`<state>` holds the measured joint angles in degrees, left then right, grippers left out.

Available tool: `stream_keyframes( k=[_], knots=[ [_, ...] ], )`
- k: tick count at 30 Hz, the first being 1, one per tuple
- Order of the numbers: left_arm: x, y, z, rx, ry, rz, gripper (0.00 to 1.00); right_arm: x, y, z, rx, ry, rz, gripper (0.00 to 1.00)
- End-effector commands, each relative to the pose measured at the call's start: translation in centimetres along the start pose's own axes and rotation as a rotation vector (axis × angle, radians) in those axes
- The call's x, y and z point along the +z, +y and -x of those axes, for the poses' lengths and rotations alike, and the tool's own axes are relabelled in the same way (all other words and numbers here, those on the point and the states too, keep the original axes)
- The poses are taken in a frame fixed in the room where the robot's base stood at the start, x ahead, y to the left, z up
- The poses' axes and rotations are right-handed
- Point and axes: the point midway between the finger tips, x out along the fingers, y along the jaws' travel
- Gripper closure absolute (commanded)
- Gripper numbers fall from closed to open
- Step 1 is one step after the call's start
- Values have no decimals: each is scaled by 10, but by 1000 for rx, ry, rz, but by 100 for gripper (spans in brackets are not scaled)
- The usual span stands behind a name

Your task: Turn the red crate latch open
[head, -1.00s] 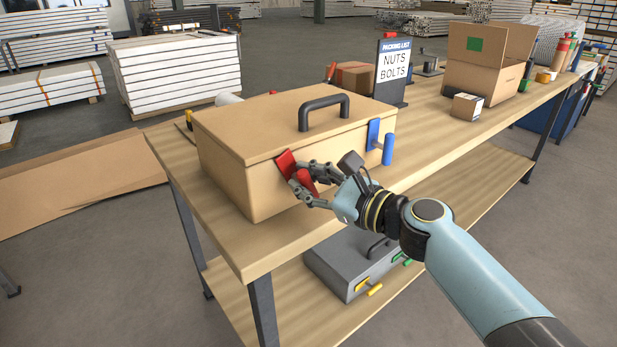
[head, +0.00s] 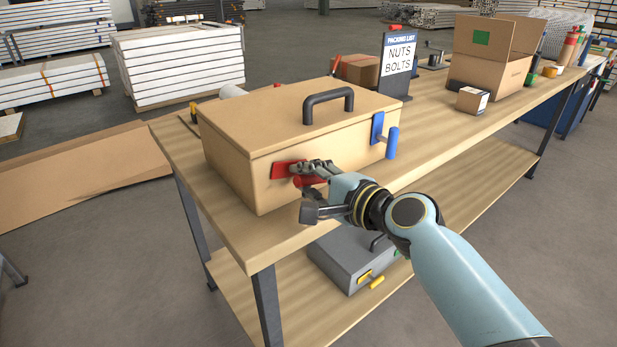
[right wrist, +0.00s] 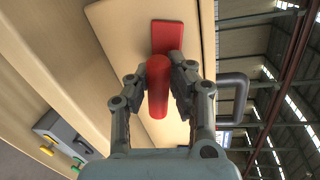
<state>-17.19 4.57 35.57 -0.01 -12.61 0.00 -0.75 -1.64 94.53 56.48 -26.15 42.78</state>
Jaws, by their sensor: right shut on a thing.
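The tan crate (head: 230,160) stands on the workbench with its lid shut and a dark handle (head: 328,104) on top. The red latch (head: 286,169) is on the crate's front; its plate now lies roughly level in the head view. My right gripper (head: 308,175) is shut on the red latch's handle, partly hiding it. In the right wrist view the red handle (right wrist: 158,90) sits between both fingers, with the red plate (right wrist: 167,37) beyond. A blue latch (head: 378,128) is on the crate's front, farther right. My left gripper is not in view.
A grey case (head: 345,262) with yellow and green latches lies on the shelf below. A packing list sign (head: 397,60) reading nuts and bolts stands behind the crate. A small box (head: 472,100) and an open carton (head: 475,73) are farther right.

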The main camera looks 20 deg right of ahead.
Motion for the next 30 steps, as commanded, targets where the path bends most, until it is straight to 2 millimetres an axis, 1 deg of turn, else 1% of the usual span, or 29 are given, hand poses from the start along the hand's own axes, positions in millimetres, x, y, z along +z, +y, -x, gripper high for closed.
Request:
stream_keyframes(
  k=[1,6,12,29,30],
  knots=[
    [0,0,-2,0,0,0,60,1,11,1,20,2,26,100],
    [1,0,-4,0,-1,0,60,1,13,1,21,19,120,100],
    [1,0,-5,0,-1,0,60,1,13,1,21,33,191,100],
    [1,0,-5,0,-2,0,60,0,13,1,20,40,222,100],
    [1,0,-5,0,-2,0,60,0,13,1,20,40,222,81]
  ],
)
